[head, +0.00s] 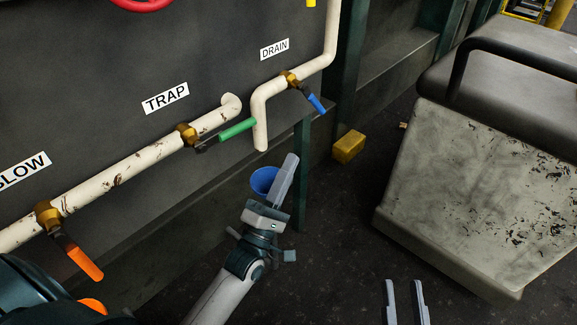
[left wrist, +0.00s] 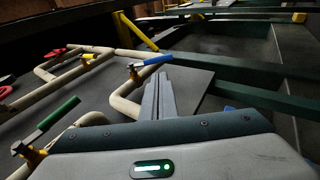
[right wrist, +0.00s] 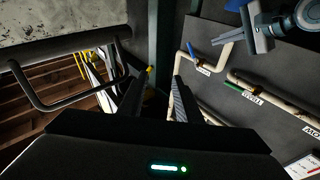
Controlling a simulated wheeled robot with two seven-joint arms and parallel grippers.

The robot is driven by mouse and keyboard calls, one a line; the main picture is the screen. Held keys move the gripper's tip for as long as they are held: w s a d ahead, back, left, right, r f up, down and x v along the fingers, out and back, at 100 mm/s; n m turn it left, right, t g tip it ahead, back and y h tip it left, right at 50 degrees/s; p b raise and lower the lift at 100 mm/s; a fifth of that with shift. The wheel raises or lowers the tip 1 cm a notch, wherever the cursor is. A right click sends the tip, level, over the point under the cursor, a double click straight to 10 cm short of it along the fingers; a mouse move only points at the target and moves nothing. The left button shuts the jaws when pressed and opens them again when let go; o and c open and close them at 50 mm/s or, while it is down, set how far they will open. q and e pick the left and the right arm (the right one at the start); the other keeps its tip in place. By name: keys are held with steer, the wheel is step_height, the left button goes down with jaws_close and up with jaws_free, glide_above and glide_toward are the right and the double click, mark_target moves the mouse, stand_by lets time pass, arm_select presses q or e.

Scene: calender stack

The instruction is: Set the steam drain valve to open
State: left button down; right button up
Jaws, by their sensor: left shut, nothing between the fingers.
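The drain valve has a brass body (head: 290,79) and a blue lever (head: 315,103), on a cream pipe beside the DRAIN label (head: 274,49). The lever slants down to the right, across the pipe. The blue lever also shows in the left wrist view (left wrist: 153,61) and the right wrist view (right wrist: 191,50). My left gripper (head: 287,178) is shut and empty, below and left of the lever, apart from it. Its fingers also show in the left wrist view (left wrist: 158,95). My right gripper (head: 405,300) is open and empty, low in the head view, far from the valve.
The TRAP valve's green lever (head: 238,130) lies along its pipe; the orange lever (head: 84,263) hangs across its pipe. A blue funnel-like container (head: 263,180) is behind my left gripper. A yellow block (head: 348,147) and a worn grey casing (head: 470,190) with a black handle are to the right.

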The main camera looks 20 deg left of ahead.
mark_target(314, 100)
arm_select(q)
steer(key=x, duration=1.1)
steer(key=shift+w+r, duration=0.2)
steer(key=shift+w, duration=0.15)
arm_select(e)
steer(key=shift+s+r+t, duration=0.4)
steer(key=shift+r+t, duration=0.1)
steer(key=shift+r, duration=0.3)
arm_select(q)
steer(key=shift+b, duration=0.3)
arm_select(e)
steer(key=shift+f, duration=0.1)
